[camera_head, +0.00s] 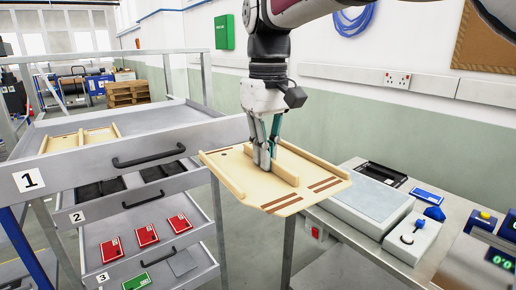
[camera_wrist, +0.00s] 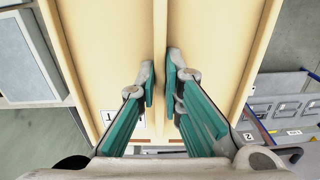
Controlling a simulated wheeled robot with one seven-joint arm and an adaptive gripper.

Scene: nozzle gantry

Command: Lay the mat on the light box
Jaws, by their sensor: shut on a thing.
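My gripper (camera_head: 265,158) is shut on the raised middle rib of a pale wooden board (camera_head: 225,163). The board has side rails and dark brown strips near its front right edge. It is held about level in the air between the drawer unit and the bench. In the wrist view the fingertips (camera_wrist: 160,75) pinch the rib of the board (camera_wrist: 215,50). A flat pale grey box, which looks like the light box (camera_head: 345,219), lies on the bench to the right with its top bare. Nothing else plainly looks like a mat; I cannot tell whether the board is it.
The drawer unit (camera_head: 85,163) stands at left with drawers open, one holding red cards (camera_head: 147,235). A black tray (camera_head: 382,173), a blue item (camera_head: 427,196) and a grey control box (camera_head: 412,238) crowd the bench around the light box. Floor shows between unit and bench.

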